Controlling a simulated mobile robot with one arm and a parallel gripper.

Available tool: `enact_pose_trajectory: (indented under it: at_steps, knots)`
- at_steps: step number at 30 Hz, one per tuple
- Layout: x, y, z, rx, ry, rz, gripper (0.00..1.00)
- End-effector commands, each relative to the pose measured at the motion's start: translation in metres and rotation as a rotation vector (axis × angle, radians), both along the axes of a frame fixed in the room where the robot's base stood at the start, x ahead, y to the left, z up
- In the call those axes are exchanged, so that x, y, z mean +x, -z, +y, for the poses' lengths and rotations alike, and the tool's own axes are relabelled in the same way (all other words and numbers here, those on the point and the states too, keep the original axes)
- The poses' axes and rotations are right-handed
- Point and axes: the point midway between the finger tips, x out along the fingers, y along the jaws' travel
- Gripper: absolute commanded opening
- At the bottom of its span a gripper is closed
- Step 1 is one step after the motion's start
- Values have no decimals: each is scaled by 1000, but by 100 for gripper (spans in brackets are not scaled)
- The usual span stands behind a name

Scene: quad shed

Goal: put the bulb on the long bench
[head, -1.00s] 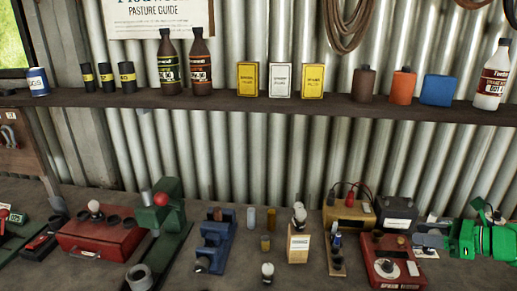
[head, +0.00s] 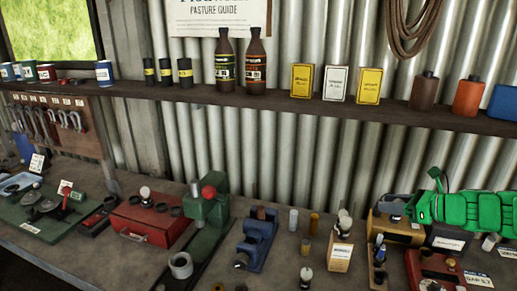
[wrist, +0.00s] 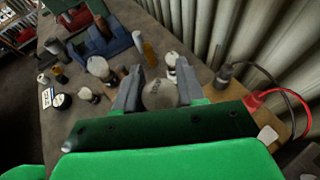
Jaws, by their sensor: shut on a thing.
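My gripper (wrist: 158,92) is shut on a pale round bulb (wrist: 160,95) in the wrist view, with a grey finger on each side of it. In the head view, my green arm reaches in from the right, and the held bulb is too small to make out. The long bench (head: 85,262) runs under the corrugated wall. The bulb is above the bench's right part, near the yellow-brown box (head: 403,236). Other pale bulbs stand on the bench, one on the red case (head: 145,193) and one near the front (head: 306,275).
A blue vise-like tool (head: 257,245), a green press (head: 210,215) and a small wooden block (head: 339,253) crowd the bench. Red and black leads (wrist: 270,97) rise near my gripper. A shelf (head: 300,106) with bottles and boxes hangs above. The front left bench has bare room.

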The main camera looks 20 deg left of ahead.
Motion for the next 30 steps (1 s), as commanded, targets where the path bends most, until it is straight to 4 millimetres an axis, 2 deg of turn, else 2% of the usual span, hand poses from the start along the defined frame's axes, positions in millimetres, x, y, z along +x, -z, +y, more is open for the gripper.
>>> enact_pose_trajectory:
  at_steps: [1,16,30]
  knots:
    - [4,-2,15,0,-11,-1,9]
    - [26,-21,142,-2,-84,0,9]
    - [19,-44,271,-3,-155,-1,9]
